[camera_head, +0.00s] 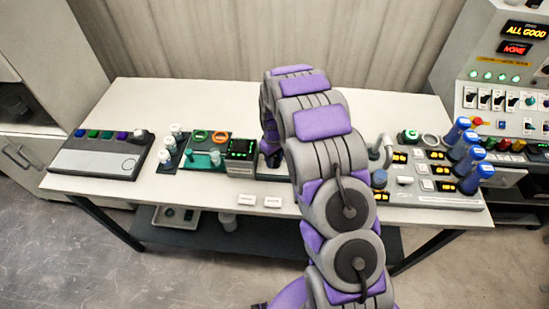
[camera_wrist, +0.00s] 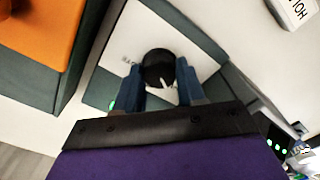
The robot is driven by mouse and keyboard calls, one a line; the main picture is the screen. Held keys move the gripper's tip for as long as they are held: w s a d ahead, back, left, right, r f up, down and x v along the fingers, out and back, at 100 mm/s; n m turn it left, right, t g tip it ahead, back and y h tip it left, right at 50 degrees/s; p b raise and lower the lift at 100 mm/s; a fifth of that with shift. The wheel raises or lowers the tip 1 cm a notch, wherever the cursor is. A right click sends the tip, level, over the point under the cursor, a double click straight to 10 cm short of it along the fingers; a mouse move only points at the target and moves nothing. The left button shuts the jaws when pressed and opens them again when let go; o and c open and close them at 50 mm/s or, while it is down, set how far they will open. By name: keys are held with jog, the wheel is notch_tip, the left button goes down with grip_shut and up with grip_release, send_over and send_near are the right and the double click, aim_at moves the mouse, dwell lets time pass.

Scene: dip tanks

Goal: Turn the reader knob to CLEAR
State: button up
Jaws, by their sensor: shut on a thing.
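In the wrist view, a round black knob (camera_wrist: 157,66) with a white pointer sits on a pale plate (camera_wrist: 205,58) framed in dark green. My gripper (camera_wrist: 159,80) has its blue fingers on both sides of the knob, shut on it. The pointer faces the lower part of the picture, slightly right. Small marks on the plate left of the knob are too blurred to read, so I cannot tell which is CLEAR. In the head view my arm hides the knob and the gripper. A dark box with a green lit display (camera_head: 242,147) stands just left of my arm.
The white table (camera_head: 190,195) holds a grey panel with coloured buttons (camera_head: 100,152) at left and a panel with amber displays and blue-capped handles (camera_head: 440,200) at right. Two small white labels (camera_head: 246,199) (camera_head: 272,202) lie near the front. An orange surface (camera_wrist: 35,45) is close at left in the wrist view.

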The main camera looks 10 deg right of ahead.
jog(key=o, duration=1.1)
jog(key=shift+w, duration=0.1)
jog(key=shift+c, duration=0.2)
jog(key=shift+r, duration=0.1)
notch_tip(320, 180, up, 17)
jog(key=p, duration=0.2)
jog(key=shift+a, duration=0.1)
jog(key=s+r+m, duration=0.1)
jog(key=s+r, duration=0.2)
jog(key=s, duration=0.4)
jog(key=s+r+m+b, duration=0.1)
jog(key=s+r, duration=0.2)
jog(key=s, duration=0.3)
jog(key=s+r+m, duration=0.1)
jog(key=s+r, duration=0.2)
jog(key=s, duration=0.4)
jog(key=s+m+g+b, duration=0.1)
jog(key=s+m, duration=0.1)
jog(key=s, duration=2)
jog(key=shift+s+f+m+g, duration=0.2)
jog(key=shift+m+g, duration=0.1)
jog(key=shift+g, duration=0.1)
